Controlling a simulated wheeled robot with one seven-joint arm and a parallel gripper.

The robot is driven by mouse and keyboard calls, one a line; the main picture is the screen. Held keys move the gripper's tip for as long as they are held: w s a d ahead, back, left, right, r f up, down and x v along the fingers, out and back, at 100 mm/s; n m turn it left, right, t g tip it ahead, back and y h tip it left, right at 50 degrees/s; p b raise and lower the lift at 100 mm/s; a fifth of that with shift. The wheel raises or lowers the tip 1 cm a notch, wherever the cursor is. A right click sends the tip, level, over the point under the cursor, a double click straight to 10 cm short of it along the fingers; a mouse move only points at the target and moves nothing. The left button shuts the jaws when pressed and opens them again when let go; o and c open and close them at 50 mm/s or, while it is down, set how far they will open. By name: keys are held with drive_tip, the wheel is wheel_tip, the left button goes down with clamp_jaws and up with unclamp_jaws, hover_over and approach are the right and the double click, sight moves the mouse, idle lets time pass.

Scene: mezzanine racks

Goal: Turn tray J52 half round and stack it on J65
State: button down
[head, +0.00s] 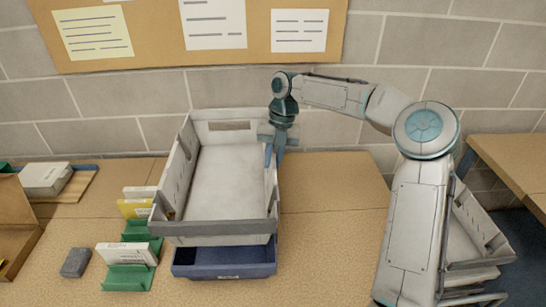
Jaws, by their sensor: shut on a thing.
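A large light-grey tray (224,184) with a darker grey front rim is near the middle of the table, tilted in view. My gripper (272,155) is shut on the top of its right wall, near the back corner. A blue tray (224,262) shows below the front of the grey tray; most of it is hidden. I cannot tell whether the two touch. No tray number is readable, so I cannot tell which is J52 or J65. Another grey tray (474,235) is at the far right, partly hidden by my arm.
Green holders with small boxes (127,254) stand close left of the trays. A dark grey block (76,262), an open cardboard box (18,225) and a white box (46,177) are further left. The table (325,230) is clear right of the trays. A brick wall with a pinboard (160,40) stands behind.

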drive_tip(key=shift+f+b, duration=1.25)
drive_tip(key=shift+f, duration=2.2)
drive_tip(key=c, duration=1.7)
unclamp_jaws()
drive_tip(key=shift+f, duration=0.1)
drive_tip(key=p+v, duration=0.8)
drive_tip(key=v, duration=0.3)
drive_tip(key=shift+s, duration=0.1)
